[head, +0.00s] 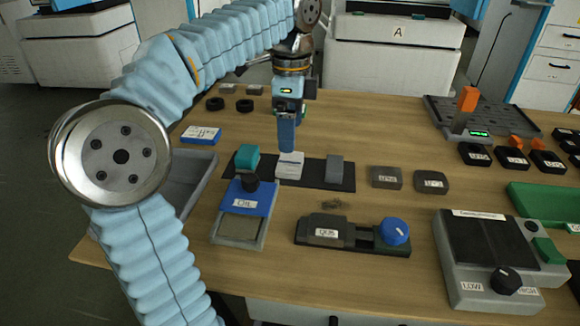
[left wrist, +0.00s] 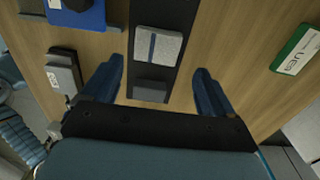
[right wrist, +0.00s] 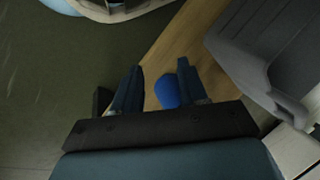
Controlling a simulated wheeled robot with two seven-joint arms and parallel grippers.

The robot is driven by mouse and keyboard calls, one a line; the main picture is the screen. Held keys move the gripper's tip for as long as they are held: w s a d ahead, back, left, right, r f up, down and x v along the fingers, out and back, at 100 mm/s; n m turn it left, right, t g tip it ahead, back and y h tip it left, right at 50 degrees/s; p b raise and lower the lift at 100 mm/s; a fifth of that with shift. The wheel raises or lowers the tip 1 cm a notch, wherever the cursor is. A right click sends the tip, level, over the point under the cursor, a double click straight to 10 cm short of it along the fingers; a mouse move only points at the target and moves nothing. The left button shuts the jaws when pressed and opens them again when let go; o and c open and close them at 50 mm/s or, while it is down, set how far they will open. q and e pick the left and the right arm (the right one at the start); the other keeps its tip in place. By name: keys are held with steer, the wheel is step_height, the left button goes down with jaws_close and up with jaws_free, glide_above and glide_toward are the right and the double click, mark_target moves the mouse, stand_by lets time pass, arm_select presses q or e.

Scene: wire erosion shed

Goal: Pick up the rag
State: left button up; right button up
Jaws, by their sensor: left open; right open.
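The rag looks like a small folded whitish block with a dark blue stripe. In the head view the rag (head: 289,169) lies on a dark mat (head: 312,176), between a teal block and a grey block. My left gripper (head: 287,148) points down just above it. In the left wrist view the rag (left wrist: 158,46) shows ahead, roughly in line with the gap between the open fingers of my left gripper (left wrist: 160,68), with nothing held. In the right wrist view my right gripper (right wrist: 160,66) is open and away from the rag; it is not visible in the head view.
A teal block (head: 247,157) and a grey block (head: 335,169) flank the rag. A blue-topped device (head: 245,212) and a dark device with a blue knob (head: 396,232) stand in front. A grey tray (head: 190,185) is at left. A blue object (right wrist: 168,92) shows near my right fingers.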

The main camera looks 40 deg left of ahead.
mark_target(290, 160)
arm_select(q)
steer(key=f, duration=0.3)
steer(key=f+b, duration=0.1)
steer(key=f, duration=0.3)
steer(key=shift+s+d, duration=0.1)
steer(key=shift+s, duration=0.1)
steer(key=shift+c, duration=0.4)
steer(key=c, duration=0.7)
